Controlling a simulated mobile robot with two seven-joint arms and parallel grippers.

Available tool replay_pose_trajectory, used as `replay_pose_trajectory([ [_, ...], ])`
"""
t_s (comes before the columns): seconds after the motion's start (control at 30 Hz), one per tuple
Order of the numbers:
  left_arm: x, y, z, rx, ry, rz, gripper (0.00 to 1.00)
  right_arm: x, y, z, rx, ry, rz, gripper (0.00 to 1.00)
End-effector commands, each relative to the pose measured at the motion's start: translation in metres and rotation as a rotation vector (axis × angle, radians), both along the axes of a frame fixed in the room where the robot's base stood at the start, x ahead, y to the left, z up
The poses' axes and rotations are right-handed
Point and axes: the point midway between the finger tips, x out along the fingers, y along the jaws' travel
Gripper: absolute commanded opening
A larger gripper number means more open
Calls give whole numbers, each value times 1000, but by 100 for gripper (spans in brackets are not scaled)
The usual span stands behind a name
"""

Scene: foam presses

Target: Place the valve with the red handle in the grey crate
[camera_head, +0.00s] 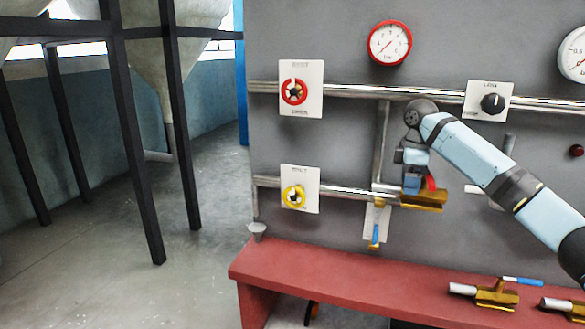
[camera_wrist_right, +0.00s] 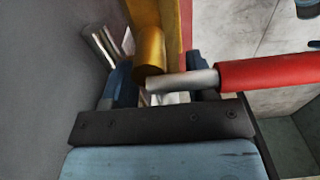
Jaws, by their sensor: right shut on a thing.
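The valve with the red handle has a brass body (camera_head: 424,198) and a short red handle (camera_head: 431,183). My right gripper (camera_head: 412,185) is shut on it and holds it in front of the grey panel, above the red bench. In the right wrist view the brass valve (camera_wrist_right: 149,52) lies between my dark fingers (camera_wrist_right: 160,85), and its red handle (camera_wrist_right: 270,73) points right on a silver stem. My left gripper is out of view. I cannot make out the grey crate for certain in either view.
A valve with a blue handle (camera_head: 375,234) hangs on the panel just below my gripper. More brass valves (camera_head: 495,294) lie on the red bench (camera_head: 330,278) at right. Pipes (camera_head: 350,91) and white plates with knobs (camera_head: 301,88) stick out from the panel.

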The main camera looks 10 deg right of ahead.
Motion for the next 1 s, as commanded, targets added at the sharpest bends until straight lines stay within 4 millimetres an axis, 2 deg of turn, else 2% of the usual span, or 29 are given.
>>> replay_pose_trajectory([
  [0.17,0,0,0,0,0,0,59,-2,14,-12,0,0,-58,12],
  [0.37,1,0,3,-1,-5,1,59,-17,63,-57,-1,3,-283,12],
  [0.5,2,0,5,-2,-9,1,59,-36,105,-94,0,3,-485,12],
  [0.7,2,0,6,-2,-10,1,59,-69,158,-137,1,1,-744,12],
  [1.0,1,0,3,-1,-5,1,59,-110,207,-174,1,1,-999,12],
])
